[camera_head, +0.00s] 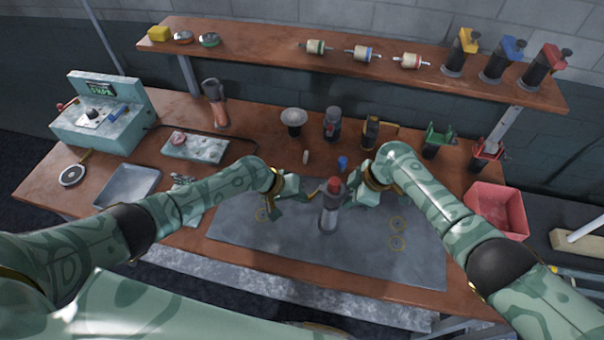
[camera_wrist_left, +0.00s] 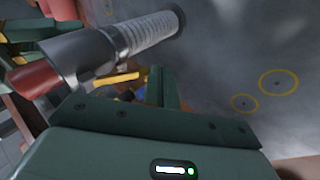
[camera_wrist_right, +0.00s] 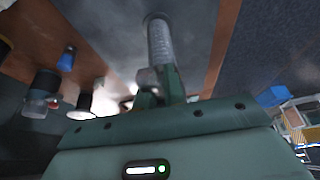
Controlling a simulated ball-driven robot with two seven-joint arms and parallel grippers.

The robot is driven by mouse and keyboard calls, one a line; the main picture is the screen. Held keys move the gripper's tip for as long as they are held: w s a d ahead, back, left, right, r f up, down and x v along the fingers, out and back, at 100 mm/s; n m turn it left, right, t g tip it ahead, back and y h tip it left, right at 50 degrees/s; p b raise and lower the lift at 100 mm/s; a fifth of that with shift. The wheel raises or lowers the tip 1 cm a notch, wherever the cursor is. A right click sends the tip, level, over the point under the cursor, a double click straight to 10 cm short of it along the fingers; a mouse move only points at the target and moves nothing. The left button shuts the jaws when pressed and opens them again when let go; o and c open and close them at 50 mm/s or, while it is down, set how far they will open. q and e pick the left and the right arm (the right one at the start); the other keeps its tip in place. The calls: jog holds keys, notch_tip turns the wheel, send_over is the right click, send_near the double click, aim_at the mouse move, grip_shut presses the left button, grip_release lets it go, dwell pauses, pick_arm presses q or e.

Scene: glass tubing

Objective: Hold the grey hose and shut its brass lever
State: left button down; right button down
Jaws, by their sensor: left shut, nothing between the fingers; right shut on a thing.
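The grey hose (camera_head: 329,211) stands upright on the grey mat, with a ribbed sleeve, a metal collar and a red top. It shows in the left wrist view (camera_wrist_left: 150,35) and the right wrist view (camera_wrist_right: 160,45). My right gripper (camera_head: 346,192) is shut on the hose's upper part from the right; its fingers (camera_wrist_right: 157,87) partly hide the grip. My left gripper (camera_head: 304,195) is shut and empty just left of the hose. A yellow bar (camera_wrist_left: 116,78), perhaps the brass lever, shows beside the collar near the left fingers; its position is unclear.
The grey mat (camera_head: 260,237) has yellow ring marks and free room around the hose. Behind stand a dark mushroom-topped item (camera_head: 293,120), a dark bottle-like item (camera_head: 332,123) and a small blue piece (camera_head: 343,162). A red bin (camera_head: 497,209) is at right, a metal tray (camera_head: 128,185) at left.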

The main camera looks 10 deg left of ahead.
pick_arm(q)
jog(key=shift+r, duration=0.15)
dwell(0.4)
jog(key=shift+d+r, duration=0.15)
jog(key=shift+r, duration=0.6)
jog(key=s+a+r, duration=0.1)
jog(key=a, duration=0.5)
jog(key=s+a+r, duration=0.2)
jog(key=a, duration=0.5)
jog(key=shift+a+r, duration=0.15)
jog(key=shift+a, duration=0.1)
jog(key=c, duration=2.1)
grip_release()
jog(key=shift+c, duration=0.2)
